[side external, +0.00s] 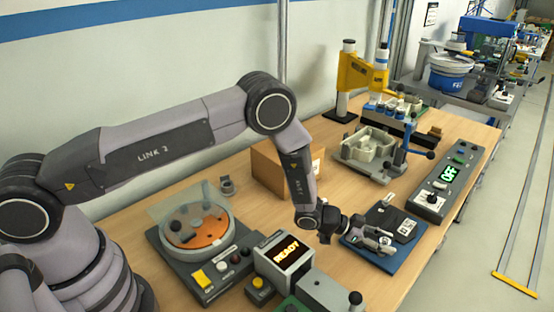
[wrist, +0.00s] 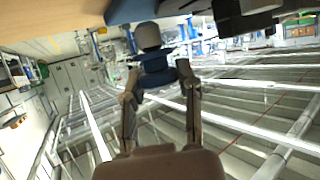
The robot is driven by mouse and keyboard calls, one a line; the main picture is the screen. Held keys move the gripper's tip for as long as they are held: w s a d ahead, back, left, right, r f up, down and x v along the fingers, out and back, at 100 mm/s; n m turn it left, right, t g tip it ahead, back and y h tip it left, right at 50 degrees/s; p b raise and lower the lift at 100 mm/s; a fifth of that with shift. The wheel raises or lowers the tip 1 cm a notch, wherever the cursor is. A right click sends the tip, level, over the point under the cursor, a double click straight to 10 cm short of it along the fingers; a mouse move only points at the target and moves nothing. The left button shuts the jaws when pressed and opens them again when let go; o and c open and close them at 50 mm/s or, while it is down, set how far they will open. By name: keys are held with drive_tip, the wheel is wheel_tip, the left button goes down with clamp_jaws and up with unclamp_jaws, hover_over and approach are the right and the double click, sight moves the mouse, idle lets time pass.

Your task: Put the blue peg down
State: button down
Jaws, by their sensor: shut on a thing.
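My gripper (wrist: 158,84) is shut on the blue peg (wrist: 156,73) in the wrist view. The peg has a blue body with a wider collar and a grey rounded end (wrist: 148,37) that points away from my palm. In the side view my gripper (side external: 387,243) is stretched out sideways, low over the near part of a blue plate (side external: 400,262). The peg is too small to make out there. I cannot tell whether it touches anything.
A dark fixture (side external: 382,218) sits on the blue plate. A panel reading OFF (side external: 443,188) stands to the right and a READY display box (side external: 285,262) to the left. Behind are a cardboard box (side external: 270,166) and a grey metal housing (side external: 368,150). Bare wood (side external: 340,275) shows in front.

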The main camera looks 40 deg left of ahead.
drive_tip(key=s+a+r, duration=0.7)
drive_tip(key=s+r, duration=0.4)
drive_tip(key=shift+m+g+h, duration=0.4)
drive_tip(key=shift+m+g, duration=0.5)
drive_tip(key=s+a, duration=0.1)
drive_tip(key=a, duration=0.2)
drive_tip(key=s+a, duration=0.1)
drive_tip(key=a, duration=0.2)
drive_tip(key=s+a, duration=0.1)
drive_tip(key=a, duration=0.3)
drive_tip(key=s+a+m+g+h, duration=0.2)
drive_tip(key=s+a+m+g, duration=0.1)
drive_tip(key=s+a, duration=0.7)
drive_tip(key=w+f, duration=0.3)
drive_tip(key=w, duration=0.1)
drive_tip(key=w+f, duration=0.3)
drive_tip(key=w, duration=0.2)
drive_tip(key=w+f, duration=0.3)
drive_tip(key=w, duration=0.2)
drive_tip(key=shift+w+a+f, duration=0.1)
drive_tip(key=shift+w, duration=0.05)
drive_tip(key=shift+w+f, duration=0.2)
drive_tip(key=shift+f, duration=0.1)
drive_tip(key=shift+w+f, duration=0.15)
drive_tip(key=shift+f, duration=1.5)
drive_tip(key=shift+f, duration=0.15)
